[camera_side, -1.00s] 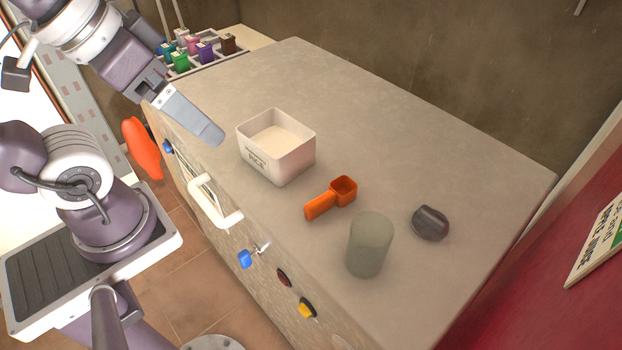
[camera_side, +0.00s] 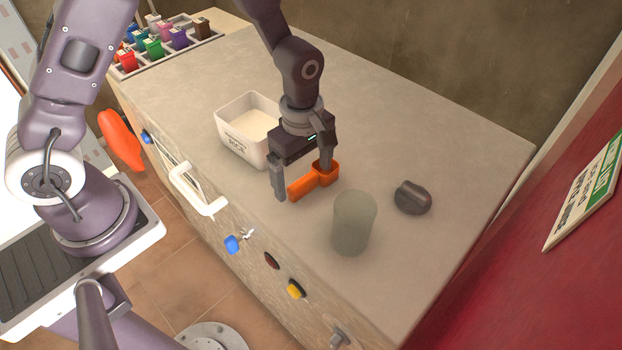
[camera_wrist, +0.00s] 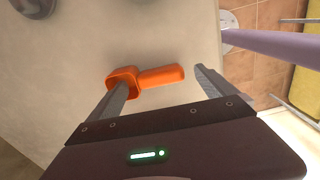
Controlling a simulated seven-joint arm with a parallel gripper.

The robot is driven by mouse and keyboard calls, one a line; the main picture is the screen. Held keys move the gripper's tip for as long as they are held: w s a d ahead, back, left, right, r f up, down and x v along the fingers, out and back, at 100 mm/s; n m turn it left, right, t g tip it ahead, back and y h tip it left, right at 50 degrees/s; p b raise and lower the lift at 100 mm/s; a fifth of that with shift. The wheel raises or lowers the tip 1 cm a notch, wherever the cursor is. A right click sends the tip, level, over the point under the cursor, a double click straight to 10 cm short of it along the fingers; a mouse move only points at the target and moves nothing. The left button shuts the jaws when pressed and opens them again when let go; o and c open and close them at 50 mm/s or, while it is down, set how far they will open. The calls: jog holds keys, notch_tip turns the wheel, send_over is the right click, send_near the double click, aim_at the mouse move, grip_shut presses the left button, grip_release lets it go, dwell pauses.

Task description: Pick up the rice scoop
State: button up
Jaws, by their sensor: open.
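The orange rice scoop (camera_side: 312,181) lies on the grey counter, its square cup toward the back right and its handle toward the front left. My gripper (camera_side: 302,182) is open and low over the scoop, one finger by the cup and the other beyond the handle end. In the wrist view the scoop (camera_wrist: 145,78) lies just ahead of the fingertips, and my gripper (camera_wrist: 163,78) spans it lengthwise. One finger overlaps the cup in that view; I cannot tell whether it touches or sits inside it. Nothing is held.
A white rice box (camera_side: 233,145) stands just left of my gripper. A grey-green cylinder (camera_side: 353,222) stands close to the scoop's right, with a dark knob-like object (camera_side: 412,197) beyond it. Knobs and a white handle (camera_side: 196,196) line the counter's front. The back right counter is clear.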

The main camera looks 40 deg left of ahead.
aim_at(303, 180)
notch_tip(303, 180, down, 2)
jog(key=shift+f, duration=0.2)
jog(key=c, duration=1.4)
notch_tip(303, 180, up, 10)
jog(key=shift+r, duration=0.1)
